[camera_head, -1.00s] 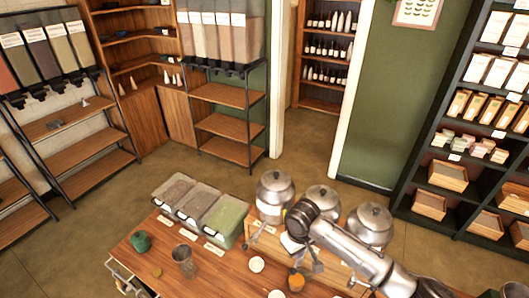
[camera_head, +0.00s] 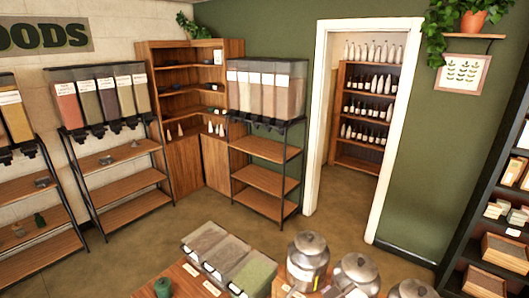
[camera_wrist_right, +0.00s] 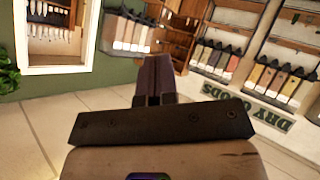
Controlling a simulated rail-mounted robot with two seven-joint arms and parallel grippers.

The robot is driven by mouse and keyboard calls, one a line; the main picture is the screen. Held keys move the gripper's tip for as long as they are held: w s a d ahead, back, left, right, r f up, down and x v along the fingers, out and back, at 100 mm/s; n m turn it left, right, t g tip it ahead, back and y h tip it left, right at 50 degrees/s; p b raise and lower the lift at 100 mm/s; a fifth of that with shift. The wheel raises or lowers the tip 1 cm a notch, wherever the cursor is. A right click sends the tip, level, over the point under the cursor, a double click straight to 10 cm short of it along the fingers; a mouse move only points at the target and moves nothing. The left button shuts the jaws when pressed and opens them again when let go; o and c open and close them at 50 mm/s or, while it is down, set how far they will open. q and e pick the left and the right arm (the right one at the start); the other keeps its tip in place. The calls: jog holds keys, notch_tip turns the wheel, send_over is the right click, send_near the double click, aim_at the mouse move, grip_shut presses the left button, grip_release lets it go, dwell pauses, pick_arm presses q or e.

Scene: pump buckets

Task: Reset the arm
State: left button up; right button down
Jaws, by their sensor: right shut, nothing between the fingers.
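My right gripper (camera_wrist_right: 153,75) shows in the right wrist view, with its dark fingers together and nothing between them. It points out into open room, with the shop wall and dispensers in the distance behind it, and touches nothing that I can see. The dark gripper body (camera_wrist_right: 160,122) fills the lower middle of that view. In the head view, neither gripper can be made out clearly. My left arm is not in view.
The wooden counter (camera_head: 178,278) holds bins with clear lids (camera_head: 228,262) and metal canisters (camera_head: 307,262) at the bottom of the head view. Dispenser racks (camera_head: 265,150) line the back wall. A black shelf (camera_head: 455,235) stands at right. The floor between is clear.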

jog(key=s+d+f+m+g, duration=0.2)
jog(key=s+d+f+g, duration=0.2)
jog(key=s+f, duration=0.9)
jog(key=s+d+f+m+g+h, duration=0.1)
jog(key=s+d+f+m+g, duration=0.2)
jog(key=s+f, duration=1.1)
jog(key=s+g, duration=0.1)
jog(key=s, duration=0.4)
jog(key=shift+s+d, duration=0.2)
jog(key=shift+d, duration=0.2)
